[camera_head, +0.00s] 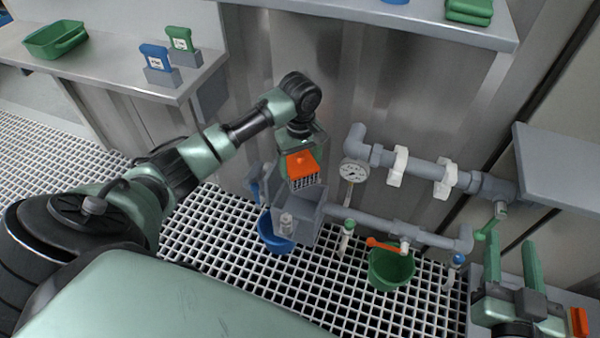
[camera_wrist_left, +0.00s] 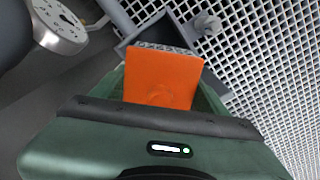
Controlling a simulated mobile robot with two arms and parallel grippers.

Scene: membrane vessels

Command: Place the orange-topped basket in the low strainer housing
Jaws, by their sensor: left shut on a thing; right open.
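My left gripper (camera_head: 304,146) is shut on the orange-topped basket (camera_head: 301,166), whose grey mesh lower part hangs below the orange top. The basket is above the open grey box of the low strainer housing (camera_head: 312,228), toward its back edge, and appears not to be seated in it. In the left wrist view, the basket's orange top (camera_wrist_left: 163,75) fills the middle and hides part of the grey housing (camera_wrist_left: 133,38) behind it. My right gripper (camera_head: 511,265) is open and empty at the lower right, away from the housing.
Grey pipes with a gauge (camera_head: 353,173) run right of the housing. A blue bucket (camera_head: 272,236) is below it, and a green bucket (camera_head: 390,270) stands on the grating to the right. An orange-handled valve (camera_head: 384,245) is above the green bucket. A steel wall is behind.

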